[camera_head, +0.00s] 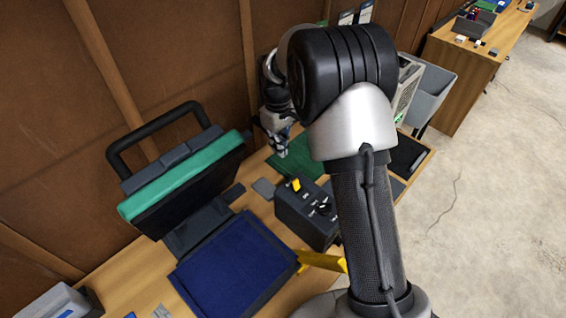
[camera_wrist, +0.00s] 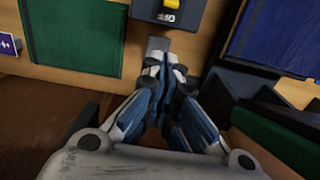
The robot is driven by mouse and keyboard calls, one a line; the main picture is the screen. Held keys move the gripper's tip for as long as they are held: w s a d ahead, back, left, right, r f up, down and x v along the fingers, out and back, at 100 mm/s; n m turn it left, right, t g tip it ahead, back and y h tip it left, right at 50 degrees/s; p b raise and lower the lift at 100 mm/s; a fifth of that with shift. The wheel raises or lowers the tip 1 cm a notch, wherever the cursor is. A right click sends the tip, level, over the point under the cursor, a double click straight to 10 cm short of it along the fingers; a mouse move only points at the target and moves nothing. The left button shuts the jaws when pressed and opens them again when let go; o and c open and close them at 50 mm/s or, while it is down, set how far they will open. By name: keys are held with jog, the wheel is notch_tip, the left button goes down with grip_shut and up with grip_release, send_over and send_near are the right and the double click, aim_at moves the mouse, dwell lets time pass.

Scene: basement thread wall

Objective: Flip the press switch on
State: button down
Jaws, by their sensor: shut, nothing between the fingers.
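The press switch is a small yellow switch (camera_head: 296,184) on top of a dark grey control box (camera_head: 292,208) with knobs and white labels. In the wrist view the yellow switch (camera_wrist: 172,9) is at the top edge, partly cut off, beside an upside-down "OFF" label on the box (camera_wrist: 189,22). I cannot tell which way it is set. My gripper (camera_head: 280,150) is shut and empty, behind the box and above the table. In the wrist view my gripper (camera_wrist: 164,76) points toward the box, apart from the switch.
A press with a raised green lid (camera_head: 180,178) and black handle stands left of the box; its blue pad (camera_head: 235,268) lies flat in front. A green mat (camera_wrist: 70,38) lies on the table. A small grey piece (camera_head: 263,188) lies near the box. A wooden wall runs close behind.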

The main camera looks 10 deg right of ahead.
aim_at(296, 185)
jog(key=shift+w+a+f, duration=0.1)
jog(key=shift+w+f, duration=0.1)
jog(key=shift+f, duration=0.15)
jog(key=shift+s+d+f+b, duration=0.35)
jog(key=shift+s+f, duration=0.2)
jog(key=shift+f, duration=0.9)
jog(key=shift+s+d+f+b, duration=0.25)
jog(key=shift+s+d+f, duration=0.25)
jog(key=shift+f, duration=0.9)
jog(key=shift+s+d+f+b, duration=0.3)
jog(key=shift+s+f, duration=0.3)
jog(key=shift+f, duration=0.85)
jog(key=shift+b, duration=0.3)
